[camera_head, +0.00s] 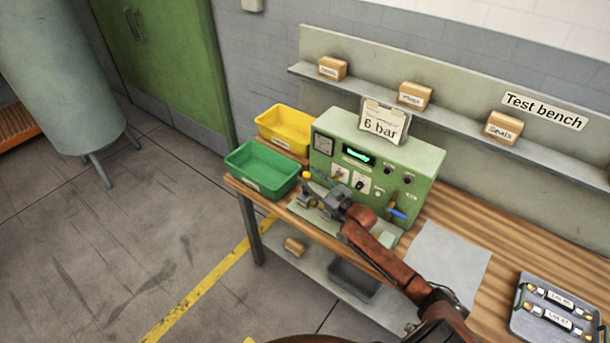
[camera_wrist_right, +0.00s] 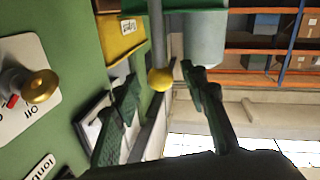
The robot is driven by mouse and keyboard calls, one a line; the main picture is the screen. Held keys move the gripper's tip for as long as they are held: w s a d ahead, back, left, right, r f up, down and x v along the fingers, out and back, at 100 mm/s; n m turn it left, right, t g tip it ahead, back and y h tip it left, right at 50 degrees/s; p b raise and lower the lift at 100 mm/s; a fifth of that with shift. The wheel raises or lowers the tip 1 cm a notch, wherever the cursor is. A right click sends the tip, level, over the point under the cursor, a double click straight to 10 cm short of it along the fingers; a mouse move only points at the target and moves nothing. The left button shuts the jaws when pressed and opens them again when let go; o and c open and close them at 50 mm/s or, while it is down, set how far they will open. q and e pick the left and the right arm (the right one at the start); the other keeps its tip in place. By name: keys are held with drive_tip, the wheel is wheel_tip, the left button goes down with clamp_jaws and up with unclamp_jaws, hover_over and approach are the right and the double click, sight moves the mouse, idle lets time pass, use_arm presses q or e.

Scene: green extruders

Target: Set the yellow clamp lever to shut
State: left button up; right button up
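The yellow ball knob (camera_head: 306,175) of the clamp lever stands at the left front of the green test unit (camera_head: 405,155). In the right wrist view the knob (camera_wrist_right: 160,79) sits on a grey rod (camera_wrist_right: 157,35), in the gap between my fingertips as seen from there. My right gripper (camera_head: 318,190) is beside the lever; its two fingers (camera_wrist_right: 160,95) are spread apart and nothing is visibly pinched. Whether a finger touches the knob I cannot tell. The clamp's base is partly hidden behind the gripper. My left gripper is not in view.
A green bin (camera_head: 262,185) and a yellow bin (camera_head: 284,122) stand left of the unit. The unit's front has knobs and a blue-handled valve (camera_head: 397,213) close to my right arm. A grey tray (camera_head: 550,325) with labelled parts lies at the right.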

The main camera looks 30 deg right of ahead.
drive_tip(key=shift+w+a, duration=0.1)
drive_tip(key=shift+w, duration=0.7)
drive_tip(key=shift+w+a, duration=0.15)
drive_tip(key=shift+w, duration=0.05)
drive_tip(key=c, duration=0.8)
clamp_jaws()
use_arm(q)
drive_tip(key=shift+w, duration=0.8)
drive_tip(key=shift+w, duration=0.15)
